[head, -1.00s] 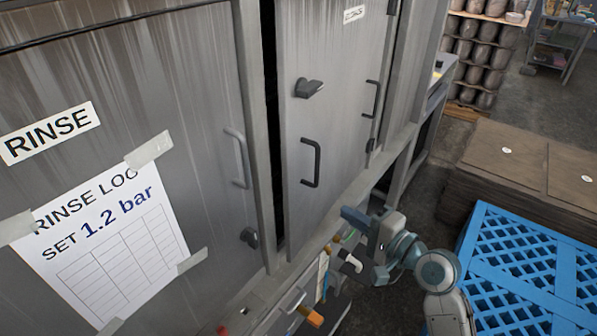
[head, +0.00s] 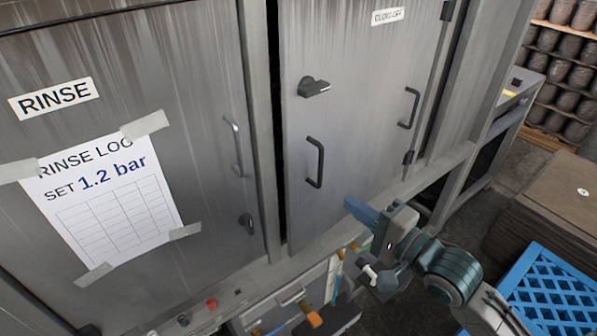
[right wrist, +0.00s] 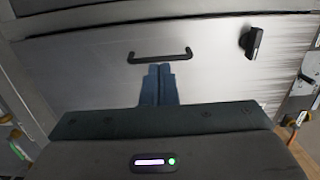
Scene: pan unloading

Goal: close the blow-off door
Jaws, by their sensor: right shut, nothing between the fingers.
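The blow-off door (head: 355,120) is the grey steel door with a small, hard-to-read label (head: 388,16) at its top. A narrow dark gap shows along its left edge, so it looks slightly ajar. It carries a dark latch (head: 314,87) and a dark bar handle (head: 315,162) below the latch. My right gripper (head: 353,205) is shut and empty, its blue fingers in front of the door's lower part, right of the handle. In the right wrist view the fingertips (right wrist: 160,70) lie just under the handle (right wrist: 160,56); contact cannot be told. My left gripper is not in view.
The rinse door (head: 150,90), with a taped paper log (head: 110,205), is at the left. Fittings and hoses (head: 310,305) sit below the doors. A blue crate (head: 550,290) and a brown stack (head: 560,205) stand on the right, with dark floor between them and the machine.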

